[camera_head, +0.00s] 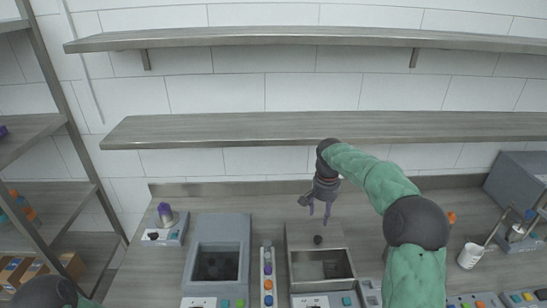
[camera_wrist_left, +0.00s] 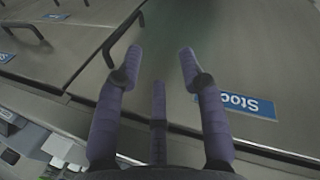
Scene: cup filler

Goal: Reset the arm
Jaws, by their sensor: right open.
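My right arm (camera_head: 381,180), in a green sleeve with dark joints, reaches in from the lower right in the head view. Its gripper (camera_head: 319,210) points down above the metal basin with a lid knob.
The metal basin (camera_head: 305,284) stands beside a grey bin unit (camera_head: 188,262) and a narrow strip of coloured buttons (camera_head: 267,301). A white cup (camera_head: 469,256) stands on the right of the counter. A long shelf (camera_head: 230,130) runs behind the right gripper.

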